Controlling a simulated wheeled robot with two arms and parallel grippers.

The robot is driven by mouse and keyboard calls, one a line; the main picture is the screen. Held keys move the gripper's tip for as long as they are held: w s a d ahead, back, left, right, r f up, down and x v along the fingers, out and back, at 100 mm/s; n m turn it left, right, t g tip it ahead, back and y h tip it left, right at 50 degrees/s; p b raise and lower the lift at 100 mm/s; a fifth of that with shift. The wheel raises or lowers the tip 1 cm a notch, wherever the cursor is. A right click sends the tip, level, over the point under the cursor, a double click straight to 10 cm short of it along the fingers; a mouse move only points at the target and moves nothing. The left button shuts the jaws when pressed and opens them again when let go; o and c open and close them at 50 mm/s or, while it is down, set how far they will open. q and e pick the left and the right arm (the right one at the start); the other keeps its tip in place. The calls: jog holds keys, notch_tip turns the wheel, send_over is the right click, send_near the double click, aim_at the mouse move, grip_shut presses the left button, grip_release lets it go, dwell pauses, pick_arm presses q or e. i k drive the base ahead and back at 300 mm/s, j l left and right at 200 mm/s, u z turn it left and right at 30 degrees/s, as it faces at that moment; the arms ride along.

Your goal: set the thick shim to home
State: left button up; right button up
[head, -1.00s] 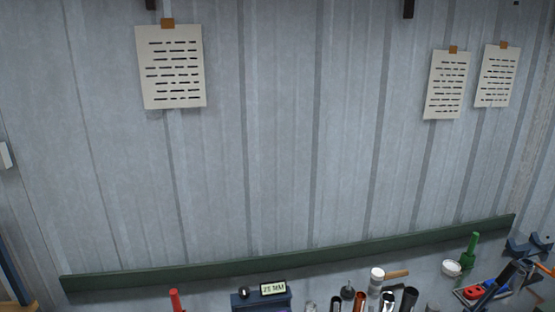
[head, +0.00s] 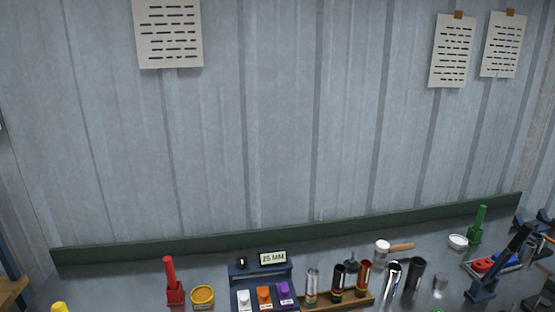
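I cannot pick out a thick shim for certain in the head view. A dark blue unit with a "25 MM" display (head: 273,259) stands on the bench. White (head: 243,298), orange (head: 264,294) and purple (head: 284,291) pieces sit in a row on its front; their thickness and markings are too small to tell. Neither of my grippers shows in this view.
A wooden rack (head: 350,302) holds metal tubes right of the unit. A red tool (head: 174,285) and yellow tin (head: 202,296) stand to its left. A corrugated wall closes the back.

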aim_at(286, 299)
jog(key=i+j+z, duration=0.15)
jog(key=z, duration=0.25)
jog(key=i+j+z, duration=0.2)
jog(key=z, duration=0.15)
